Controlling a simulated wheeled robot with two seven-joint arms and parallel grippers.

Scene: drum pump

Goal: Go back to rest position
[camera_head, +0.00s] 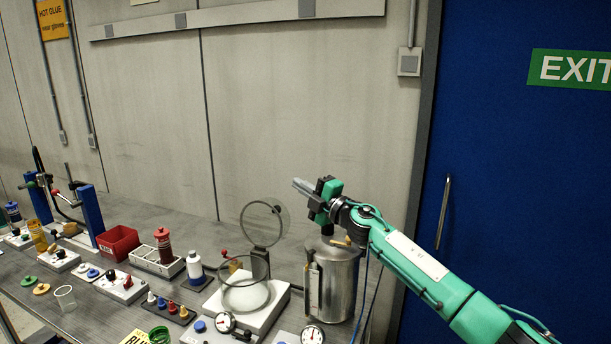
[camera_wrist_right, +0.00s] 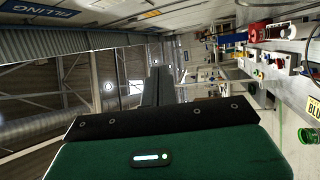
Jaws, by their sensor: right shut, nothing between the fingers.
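My right gripper (camera_head: 302,187) is at the end of the green arm that comes in from the right in the head view. It is raised above the bench, just over and left of the top of a metal drum (camera_head: 340,278). Its fingers are shut with nothing between them and point left. In the right wrist view the closed dark fingers (camera_wrist_right: 157,88) stick out beyond the green gripper body. My left gripper is not in view.
A glass vessel with an open round lid (camera_head: 264,222) stands on a white base left of the drum. A red bin (camera_head: 118,243), bottles, gauges and small coloured parts crowd the bench (camera_head: 190,222). A wall is behind; a blue door (camera_head: 500,170) is at right. Air above the bench is clear.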

